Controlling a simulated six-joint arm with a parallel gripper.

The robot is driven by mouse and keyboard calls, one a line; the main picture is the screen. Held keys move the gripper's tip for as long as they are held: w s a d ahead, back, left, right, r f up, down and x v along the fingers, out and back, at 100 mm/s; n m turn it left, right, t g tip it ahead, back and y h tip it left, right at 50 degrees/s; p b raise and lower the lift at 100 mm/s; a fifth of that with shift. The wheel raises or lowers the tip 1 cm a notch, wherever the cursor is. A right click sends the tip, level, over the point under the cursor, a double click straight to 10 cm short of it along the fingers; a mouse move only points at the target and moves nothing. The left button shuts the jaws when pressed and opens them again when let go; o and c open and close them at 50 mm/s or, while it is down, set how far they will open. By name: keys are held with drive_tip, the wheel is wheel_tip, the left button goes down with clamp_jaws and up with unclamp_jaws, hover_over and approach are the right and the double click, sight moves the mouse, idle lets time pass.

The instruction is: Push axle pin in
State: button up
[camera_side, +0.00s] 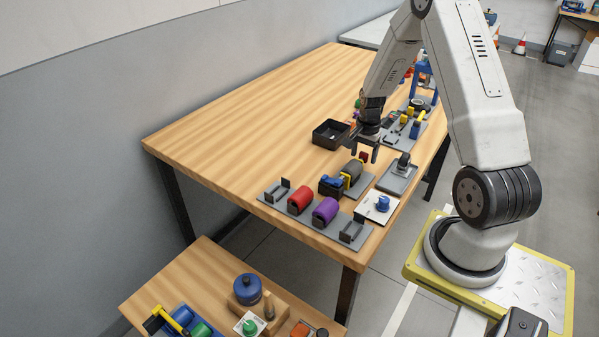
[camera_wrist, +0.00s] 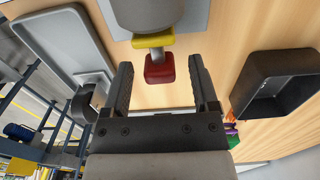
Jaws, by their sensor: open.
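The axle pin shows as a red block-shaped head (camera_wrist: 160,70) in the wrist view, with a short grey length of shaft between it and a yellow bracket (camera_wrist: 152,41). Beyond the bracket is a grey roller (camera_wrist: 148,15). In the side view the red head (camera_side: 364,157) is small, behind the grey roller (camera_side: 351,173) on the grey plate. My gripper (camera_wrist: 160,64) is open, with one finger on each side of the red head and visible gaps on both sides. In the side view my gripper (camera_side: 364,153) points down at the red head.
A black open bin (camera_wrist: 272,88) is close to the right finger in the wrist view. A grey tray (camera_wrist: 62,45) with a dark upright part is on the left. In the side view, red (camera_side: 300,200) and purple (camera_side: 325,210) rollers stand nearer. The table's left half is clear.

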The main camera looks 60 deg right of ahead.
drive_tip(key=shift+r, duration=3.85)
drive_tip(key=shift+a, duration=0.1)
drive_tip(key=w+a+r+n+t, duration=0.1)
drive_tip(key=w+a+r+n, duration=0.15)
drive_tip(key=a+n, duration=1)
drive_tip(key=s+a+r+n, duration=0.1)
drive_tip(key=s+a+n, duration=0.1)
drive_tip(key=a, duration=0.6)
drive_tip(key=s+a+r+n+t, duration=0.1)
drive_tip(key=s+a+n, duration=0.2)
drive_tip(key=a, duration=0.6)
drive_tip(key=shift+s+t, duration=0.3)
drive_tip(key=shift+s, duration=0.4)
